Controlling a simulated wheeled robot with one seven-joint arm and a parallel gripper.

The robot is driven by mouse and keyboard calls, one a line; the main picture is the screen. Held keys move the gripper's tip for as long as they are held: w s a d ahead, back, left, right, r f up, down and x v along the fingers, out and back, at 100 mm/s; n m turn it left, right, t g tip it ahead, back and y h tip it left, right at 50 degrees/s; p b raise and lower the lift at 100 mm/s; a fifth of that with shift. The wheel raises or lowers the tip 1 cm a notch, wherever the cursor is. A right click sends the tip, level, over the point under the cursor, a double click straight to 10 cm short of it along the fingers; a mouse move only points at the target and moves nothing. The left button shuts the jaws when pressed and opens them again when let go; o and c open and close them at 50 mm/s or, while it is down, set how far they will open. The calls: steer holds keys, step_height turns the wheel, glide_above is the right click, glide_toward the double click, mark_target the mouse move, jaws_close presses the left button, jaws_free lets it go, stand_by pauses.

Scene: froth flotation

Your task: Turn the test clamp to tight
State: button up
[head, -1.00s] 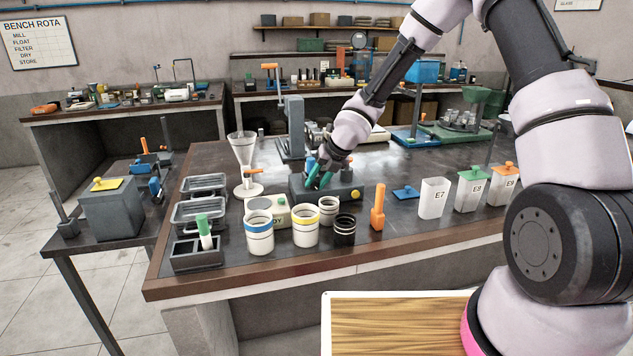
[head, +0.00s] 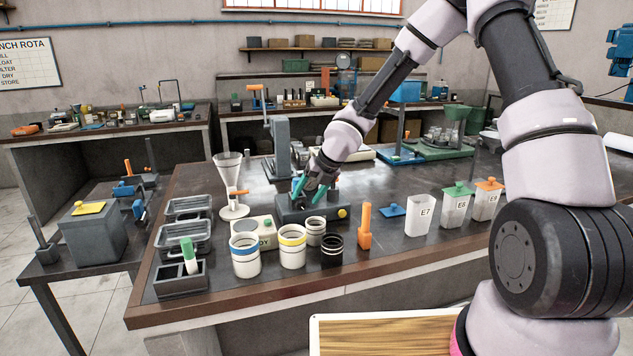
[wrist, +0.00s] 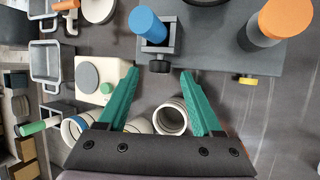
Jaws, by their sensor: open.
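A dark grey fixture (head: 312,212) stands on the bench, and I take it to be the test clamp; no label on it is readable. In the wrist view its grey base (wrist: 210,62) carries a blue cylinder (wrist: 147,24) in a grey bracket with a black knob (wrist: 160,67). An orange cylinder (wrist: 284,20) and a yellow knob (wrist: 246,80) are on its right part. My gripper (wrist: 159,72) is open and empty, its teal fingertips either side of the black knob in the picture. Contact cannot be told. In the head view my gripper (head: 309,188) partly hides the fixture.
In front stand a blue-banded cup (head: 245,260), a yellow-banded cup (head: 292,251), a black cup (head: 332,252) and an orange handle (head: 364,226). A pale green-buttoned box (head: 258,232) and a funnel stand (head: 229,185) are left.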

mark_target(301, 205)
steer(key=v, duration=0.8)
steer(key=shift+f, duration=0.1)
steer(key=shift+s+a+f+n+h, duration=0.15)
steer(key=shift+s+a+f+h, duration=0.2)
steer(key=shift+a+f+h, duration=0.15)
steer(key=shift+s+a+f+n+h, duration=0.15)
steer(key=shift+s+a+f+h, duration=0.3)
steer(key=shift+f, duration=0.2)
steer(key=w+a+f, duration=0.1)
steer(key=f, duration=0.1)
steer(key=w+a+f+h, duration=0.1)
steer(key=f, duration=0.1)
steer(key=w+a+f+t+h, duration=0.1)
steer(key=f, duration=0.2)
steer(key=shift+w+a, duration=0.1)
steer(key=shift+w, duration=0.3)
steer(key=shift+c, duration=0.4)
